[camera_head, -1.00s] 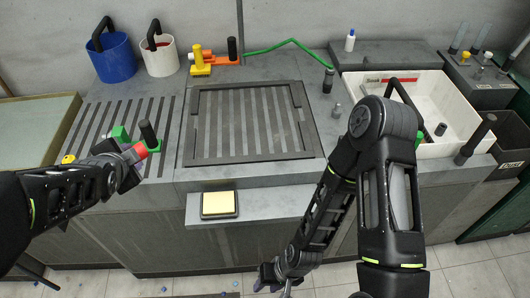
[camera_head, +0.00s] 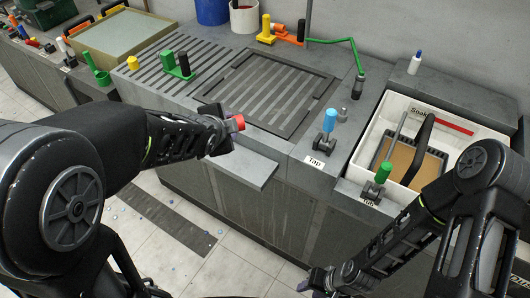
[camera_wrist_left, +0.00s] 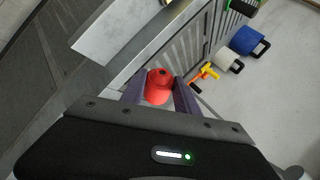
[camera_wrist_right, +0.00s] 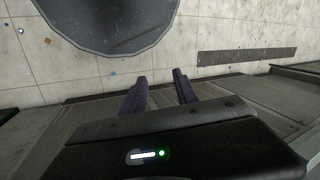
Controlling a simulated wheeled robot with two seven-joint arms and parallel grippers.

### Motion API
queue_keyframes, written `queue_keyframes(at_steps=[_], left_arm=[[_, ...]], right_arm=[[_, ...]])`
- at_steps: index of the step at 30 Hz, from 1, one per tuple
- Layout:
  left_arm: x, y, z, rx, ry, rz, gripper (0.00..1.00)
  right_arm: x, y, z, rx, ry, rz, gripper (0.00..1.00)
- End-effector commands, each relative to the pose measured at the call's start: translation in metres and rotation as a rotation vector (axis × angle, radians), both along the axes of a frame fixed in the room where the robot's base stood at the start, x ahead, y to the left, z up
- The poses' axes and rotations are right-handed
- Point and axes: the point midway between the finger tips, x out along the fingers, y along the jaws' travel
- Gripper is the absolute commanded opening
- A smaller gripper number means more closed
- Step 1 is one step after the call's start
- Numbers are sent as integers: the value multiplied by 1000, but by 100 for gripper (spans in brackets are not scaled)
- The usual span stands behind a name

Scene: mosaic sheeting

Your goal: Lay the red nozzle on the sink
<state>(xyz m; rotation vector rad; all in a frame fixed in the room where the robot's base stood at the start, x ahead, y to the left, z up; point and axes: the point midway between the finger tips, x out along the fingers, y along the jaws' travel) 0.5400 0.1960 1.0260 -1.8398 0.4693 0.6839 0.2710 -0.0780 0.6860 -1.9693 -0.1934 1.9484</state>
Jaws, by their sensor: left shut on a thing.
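The red nozzle (camera_head: 238,122) is held in my left gripper (camera_head: 228,127), in front of and above the front edge of the grey sink (camera_head: 255,125). In the left wrist view the red nozzle (camera_wrist_left: 158,88) sits between the two fingers, its round end with a dark hole facing outward. The sink has a slatted drainboard (camera_head: 150,75) and a framed striped panel (camera_head: 275,95). My right gripper (camera_head: 318,282) hangs low in front of the cabinets; in the right wrist view its fingers (camera_wrist_right: 162,90) are apart with nothing between them.
A green block with a black post (camera_head: 178,68) stands on the drainboard. A blue-topped tap (camera_head: 329,120) stands right of the panel. A white soak tub (camera_head: 385,110) holds a tray (camera_head: 400,158). A grey shelf (camera_head: 245,168) juts out below my left gripper.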

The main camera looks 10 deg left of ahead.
Motion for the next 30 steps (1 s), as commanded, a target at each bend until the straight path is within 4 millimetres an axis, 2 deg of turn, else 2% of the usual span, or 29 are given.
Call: queue_keyframes(at_steps=[12,19,23,30], left_arm=[[0,0,0,0,0,0,0],[2,1,-6,-3,1,-12,0],[5,1,-19,-4,6,-44,0],[15,-5,-58,-7,16,-166,0]], right_arm=[[0,0,0,1,-1,1,37],[0,0,-1,0,0,1,56],[0,0,-2,1,-1,1,57],[1,0,-6,2,-3,1,57]])
